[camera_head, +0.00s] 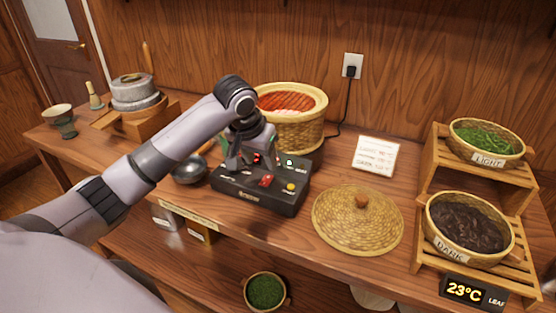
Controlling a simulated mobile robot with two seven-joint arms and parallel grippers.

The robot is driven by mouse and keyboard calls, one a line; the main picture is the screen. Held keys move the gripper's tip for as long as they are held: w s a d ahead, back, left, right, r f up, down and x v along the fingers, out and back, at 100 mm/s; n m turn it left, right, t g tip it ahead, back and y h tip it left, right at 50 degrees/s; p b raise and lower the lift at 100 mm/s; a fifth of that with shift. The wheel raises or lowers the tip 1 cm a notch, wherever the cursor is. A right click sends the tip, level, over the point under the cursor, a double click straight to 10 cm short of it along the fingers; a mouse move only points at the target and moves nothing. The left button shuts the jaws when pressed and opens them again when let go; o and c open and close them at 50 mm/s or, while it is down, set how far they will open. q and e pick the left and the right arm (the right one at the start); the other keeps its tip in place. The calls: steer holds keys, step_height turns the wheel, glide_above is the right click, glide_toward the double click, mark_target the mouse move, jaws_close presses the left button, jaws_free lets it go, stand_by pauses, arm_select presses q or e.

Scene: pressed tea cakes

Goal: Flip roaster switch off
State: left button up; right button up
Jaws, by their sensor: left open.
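The roaster is a round woven basket (287,135) with a glowing red-orange top at the back of the counter. Whether the switch is on or off is too small to tell. My left gripper (253,162) is open, pointing down over the back left part of the box, just behind the red switch. It partly hides the panel. Contact cannot be told. My right gripper is not in view.
A woven lid (358,220) lies right of the box. A metal bowl (188,171) is at its left. A stone mill (135,93) stands far left. A wooden rack (427,165) with baskets of leaves is at right. A cord runs behind the roaster to a wall outlet (352,67).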

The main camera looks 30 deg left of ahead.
mark_target(268, 177)
arm_select(q)
steer(key=shift+w+f, duration=0.15)
steer(key=shift+w, duration=0.05)
steer(key=shift+x, duration=3.3)
steer(key=shift+s, duration=0.15)
jaws_close()
